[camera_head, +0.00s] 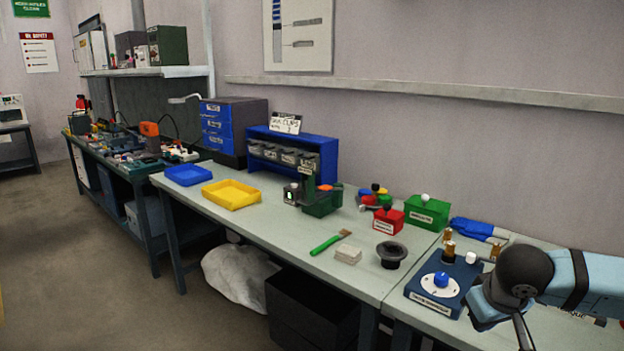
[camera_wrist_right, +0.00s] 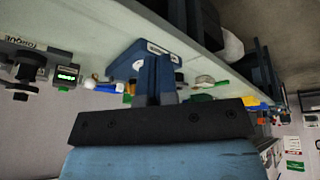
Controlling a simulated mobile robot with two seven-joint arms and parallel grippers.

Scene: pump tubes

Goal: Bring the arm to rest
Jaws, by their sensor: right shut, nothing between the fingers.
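My right arm (camera_head: 580,280) comes in from the right edge in the head view, with its dark round joint over the right bench. Its fingertips cannot be made out there. In the right wrist view my right gripper (camera_wrist_right: 157,62) is shut and empty, its dark fingers close together. A dark blue box (camera_wrist_right: 178,45) shows behind the fingertips; whether they touch it cannot be told. In the head view a dark blue box with a blue knob (camera_head: 436,285) sits on the bench, left of my arm's joint. My left gripper is not in view.
The grey-green bench (camera_head: 300,235) holds a green-handled brush (camera_head: 328,242), a black round holder (camera_head: 391,253), a red box (camera_head: 388,220), a green box (camera_head: 427,212), a yellow tray (camera_head: 231,194) and a blue tray (camera_head: 188,175). The bench's front left part is bare.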

